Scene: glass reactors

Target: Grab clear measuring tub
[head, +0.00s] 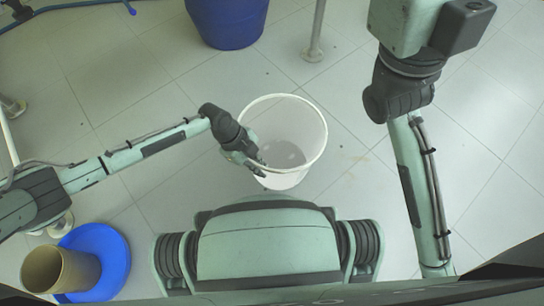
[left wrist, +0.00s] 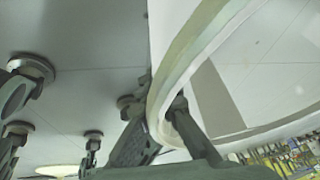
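The clear measuring tub (head: 308,127) is a translucent, pale bucket with a wide white rim, in the middle of the head view. My left gripper (head: 257,163) is at the tub's near left rim. In the left wrist view the tub's rim (left wrist: 188,52) runs between the two dark fingers of the left gripper (left wrist: 163,122). One finger is outside the wall and one inside, and the rim fills the gap. Whether the tub rests on the floor is unclear. My right arm is at the right of the head view, but its gripper is out of frame.
A large blue tub (head: 228,22) stands at the top. A tan cylinder (head: 62,270) and a blue round object (head: 112,262) are at the lower left. Tiled floor to the right is clear.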

